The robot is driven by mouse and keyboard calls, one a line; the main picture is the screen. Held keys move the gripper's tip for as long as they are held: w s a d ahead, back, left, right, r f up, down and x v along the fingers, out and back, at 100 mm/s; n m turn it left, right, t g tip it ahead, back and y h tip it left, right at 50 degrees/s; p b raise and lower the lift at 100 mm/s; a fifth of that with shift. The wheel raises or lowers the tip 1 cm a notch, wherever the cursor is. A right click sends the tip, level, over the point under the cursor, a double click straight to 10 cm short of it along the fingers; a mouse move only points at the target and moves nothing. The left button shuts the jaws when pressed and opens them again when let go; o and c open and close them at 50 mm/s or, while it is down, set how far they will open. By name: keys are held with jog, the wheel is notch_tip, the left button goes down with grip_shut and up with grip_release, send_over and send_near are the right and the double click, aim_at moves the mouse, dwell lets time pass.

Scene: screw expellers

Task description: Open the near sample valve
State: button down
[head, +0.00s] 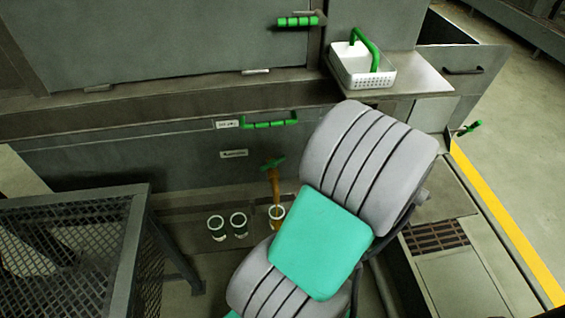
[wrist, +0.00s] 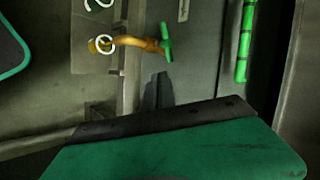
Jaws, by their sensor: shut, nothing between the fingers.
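The near sample valve has a brass body (head: 274,186) and a green T-shaped handle (head: 272,163). It stands low in front of the grey machine, above a white-rimmed cup (head: 277,212). In the wrist view the brass pipe (wrist: 138,43) runs sideways to the green handle (wrist: 166,42). My gripper (wrist: 158,78) shows in the wrist view as dark, closed fingers below the handle, apart from it and empty. In the head view my grey and green arm hides the gripper. Whether the valve is open I cannot tell.
Two more white-rimmed cups (head: 227,226) stand left of the valve. A mesh-topped frame (head: 75,240) is at the lower left. A drawer with a green handle (head: 270,124) is above the valve. A white basket (head: 361,68) sits on a shelf. Open floor lies right.

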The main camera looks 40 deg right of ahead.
jog(key=b, duration=0.3)
send_near(273, 165)
jog(key=d+f, duration=0.3)
jog(key=w, duration=0.1)
jog(key=w+f, duration=0.1)
jog(key=w, duration=0.1)
jog(key=w+d, duration=0.1)
jog(key=shift+w+f, duration=0.25)
jog(key=shift+n+y, duration=0.3)
